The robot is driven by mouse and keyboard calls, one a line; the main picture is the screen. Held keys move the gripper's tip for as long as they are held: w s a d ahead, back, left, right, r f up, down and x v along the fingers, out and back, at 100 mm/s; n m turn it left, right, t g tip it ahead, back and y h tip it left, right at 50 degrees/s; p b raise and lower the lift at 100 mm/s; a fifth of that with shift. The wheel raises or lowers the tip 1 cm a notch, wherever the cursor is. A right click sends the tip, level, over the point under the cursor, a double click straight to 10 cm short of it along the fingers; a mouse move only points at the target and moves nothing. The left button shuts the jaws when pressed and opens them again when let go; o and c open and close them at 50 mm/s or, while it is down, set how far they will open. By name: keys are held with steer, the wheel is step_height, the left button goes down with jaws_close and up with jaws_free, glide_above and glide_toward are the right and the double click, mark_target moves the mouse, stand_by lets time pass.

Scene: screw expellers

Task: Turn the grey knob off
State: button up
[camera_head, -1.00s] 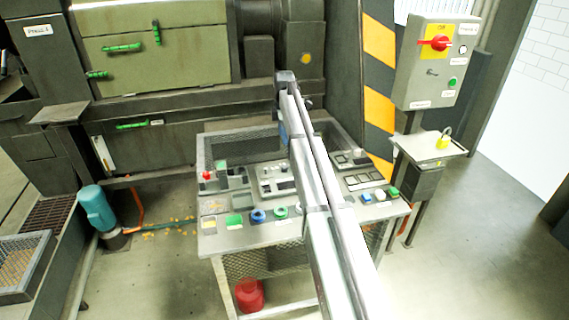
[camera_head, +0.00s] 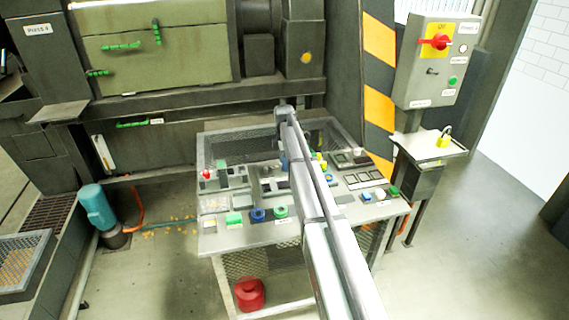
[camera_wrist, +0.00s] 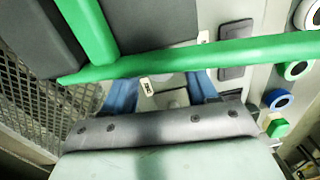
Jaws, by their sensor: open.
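My gripper (camera_wrist: 163,90) is open, with two blue fingers spread apart low over the console. In the wrist view a grey panel with a small white label (camera_wrist: 147,87) shows between the fingers. In the head view part of my gripper's blue (camera_head: 284,162) shows beside my arm, above the middle of the console (camera_head: 212,241). I cannot pick out the grey knob with certainty. A small dark round control (camera_head: 266,171) sits just left of my arm, and my arm hides part of the panel. No contact is visible.
Green bars (camera_wrist: 200,58) cross the wrist view near the fingers. Blue (camera_head: 258,214) and green (camera_head: 280,211) round controls line the console front; a red button (camera_head: 207,174) is at left. A grey box with a red switch (camera_head: 438,42) stands at right.

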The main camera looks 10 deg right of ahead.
steer(key=shift+f, duration=0.5)
steer(key=shift+c, duration=0.4)
steer(key=c, duration=1)
steer(key=shift+n, duration=1.5)
steer(key=o, duration=1.1)
steer(key=shift+r, duration=0.15)
steer(key=r, duration=1.3)
steer(key=shift+w+a+r, duration=0.1)
steer(key=shift+w+r, duration=0.15)
steer(key=shift+r, duration=0.05)
